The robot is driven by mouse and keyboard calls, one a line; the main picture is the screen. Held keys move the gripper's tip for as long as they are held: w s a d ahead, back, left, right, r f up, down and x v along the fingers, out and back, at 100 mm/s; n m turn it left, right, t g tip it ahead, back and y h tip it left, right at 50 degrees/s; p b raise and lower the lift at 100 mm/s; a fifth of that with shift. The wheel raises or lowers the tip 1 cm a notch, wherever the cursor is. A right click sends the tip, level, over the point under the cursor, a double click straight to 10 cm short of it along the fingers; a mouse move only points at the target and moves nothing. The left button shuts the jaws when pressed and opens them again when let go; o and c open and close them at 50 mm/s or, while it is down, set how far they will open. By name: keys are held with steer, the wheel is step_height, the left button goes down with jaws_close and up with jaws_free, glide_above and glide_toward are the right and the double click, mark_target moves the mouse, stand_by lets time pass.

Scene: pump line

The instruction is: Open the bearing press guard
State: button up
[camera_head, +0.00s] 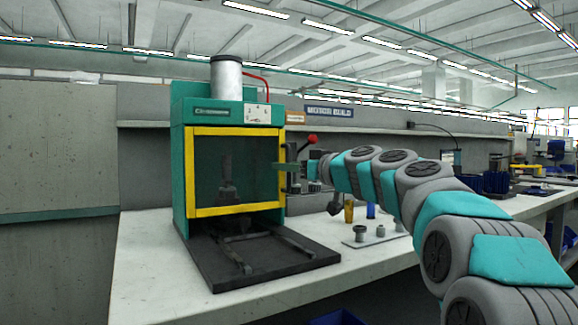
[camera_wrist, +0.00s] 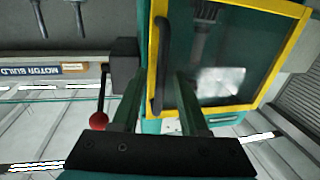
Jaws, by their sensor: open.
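The bearing press (camera_head: 182,150) is a teal machine on the bench. Its guard (camera_head: 235,210), a dark see-through panel in a yellow frame, covers the front opening and looks closed. The guard also fills the upper right of the wrist view (camera_wrist: 285,55). A dark bar handle (camera_wrist: 157,60) runs along the guard's edge. My gripper (camera_head: 283,168) is at the right side of the guard. In the wrist view my gripper (camera_wrist: 158,80) is open, with the handle showing between its two fingers. I cannot tell whether either finger touches it.
A red-knobbed lever (camera_head: 312,139) sticks out right of the press, close to my gripper; its knob (camera_wrist: 98,121) shows in the wrist view. A dark base plate (camera_head: 265,265) lies before the press. Small parts on a plate (camera_head: 375,238) stand right of it. The bench front (camera_head: 150,290) is clear.

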jaws_close()
stand_by(0.4)
stand_by(1.1)
